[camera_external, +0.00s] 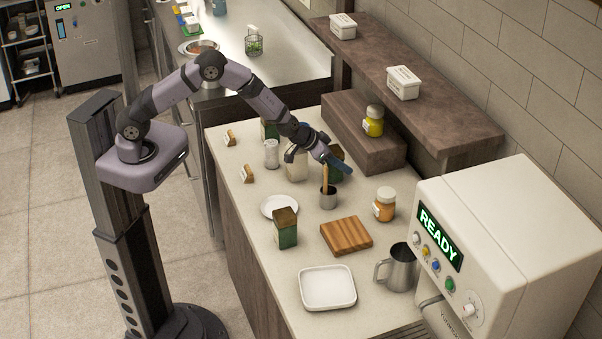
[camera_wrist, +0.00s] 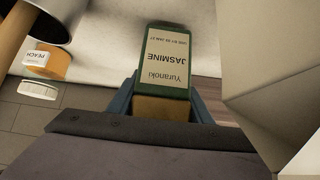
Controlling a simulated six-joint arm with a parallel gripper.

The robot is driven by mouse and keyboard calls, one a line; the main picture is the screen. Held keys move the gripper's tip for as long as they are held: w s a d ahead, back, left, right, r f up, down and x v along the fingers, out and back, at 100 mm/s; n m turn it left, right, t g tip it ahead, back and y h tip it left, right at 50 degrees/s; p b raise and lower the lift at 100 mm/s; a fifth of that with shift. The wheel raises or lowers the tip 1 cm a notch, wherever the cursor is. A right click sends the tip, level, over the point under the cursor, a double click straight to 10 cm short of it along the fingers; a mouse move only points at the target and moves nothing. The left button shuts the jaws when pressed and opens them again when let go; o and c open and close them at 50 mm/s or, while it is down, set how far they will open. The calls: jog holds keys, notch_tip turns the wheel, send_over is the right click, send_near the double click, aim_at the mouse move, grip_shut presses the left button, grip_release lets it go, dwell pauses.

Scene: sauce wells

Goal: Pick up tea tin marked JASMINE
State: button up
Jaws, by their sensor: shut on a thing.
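The tea tin marked JASMINE (camera_wrist: 165,62) is green with a cream label, which reads upside down in the wrist view. My gripper (camera_wrist: 163,104) is shut on it, with a blue finger on each side of its brown end. In the external view, my gripper (camera_external: 335,163) is over the middle of the counter, and the green tin (camera_external: 335,176) shows partly behind it. I cannot tell whether the tin touches the counter.
A metal cup (camera_external: 328,198) with a wooden handle stands close in front of the gripper. A pale tin (camera_external: 297,165) is to its left. An orange jar (camera_external: 384,205) and another green tin (camera_external: 286,230) stand nearer. A wooden riser (camera_external: 364,145) is behind.

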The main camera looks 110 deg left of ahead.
aim_at(341, 148)
notch_tip(341, 148, up, 9)
jog(key=p, duration=0.5)
jog(key=shift+p, duration=0.3)
